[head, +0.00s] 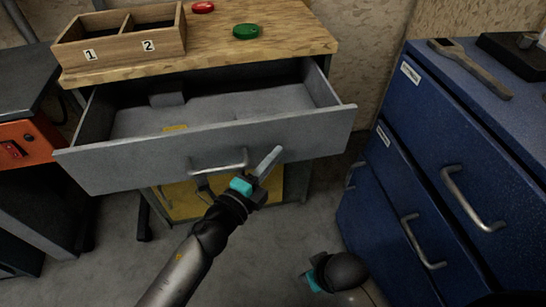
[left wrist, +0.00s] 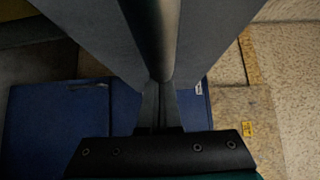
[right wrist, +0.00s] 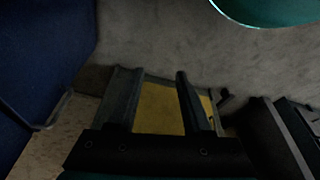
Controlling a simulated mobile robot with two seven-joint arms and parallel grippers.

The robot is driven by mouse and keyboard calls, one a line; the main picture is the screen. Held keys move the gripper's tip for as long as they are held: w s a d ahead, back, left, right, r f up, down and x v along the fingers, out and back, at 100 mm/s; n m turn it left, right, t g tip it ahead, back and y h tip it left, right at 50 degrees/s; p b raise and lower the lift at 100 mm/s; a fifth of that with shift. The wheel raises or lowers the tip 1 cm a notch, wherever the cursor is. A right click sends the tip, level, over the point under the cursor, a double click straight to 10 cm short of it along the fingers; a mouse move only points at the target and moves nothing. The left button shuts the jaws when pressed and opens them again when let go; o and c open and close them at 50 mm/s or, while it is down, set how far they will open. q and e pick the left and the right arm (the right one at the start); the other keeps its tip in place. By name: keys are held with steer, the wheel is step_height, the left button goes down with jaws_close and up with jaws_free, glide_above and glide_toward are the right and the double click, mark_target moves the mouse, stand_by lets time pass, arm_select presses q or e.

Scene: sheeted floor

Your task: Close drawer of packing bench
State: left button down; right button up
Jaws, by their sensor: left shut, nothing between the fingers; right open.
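The packing bench's grey drawer (head: 130,160) is pulled well out below the wooden top (head: 290,35), with its inside showing. Its bar handle (head: 215,166) is on the front panel. My left gripper (head: 275,153) is shut and empty, just right of the handle in front of the panel. Whether it touches is unclear. In the left wrist view its shut fingers (left wrist: 160,105) are in front of a grey bar and panel. My right gripper (head: 308,281) is low over the floor at the lower right; its fingers (right wrist: 155,98) are open and empty in the right wrist view.
A blue drawer cabinet (head: 440,130) stands close on the right. A two-compartment wooden box (head: 120,45), a red piece (head: 203,7) and a green piece (head: 246,31) rest on the bench top. An orange unit (head: 25,143) is at left. Floor is open in front.

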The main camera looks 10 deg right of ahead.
arm_select(q)
steer(key=shift+w, duration=0.25)
arm_select(e)
steer(key=shift+r, duration=0.1)
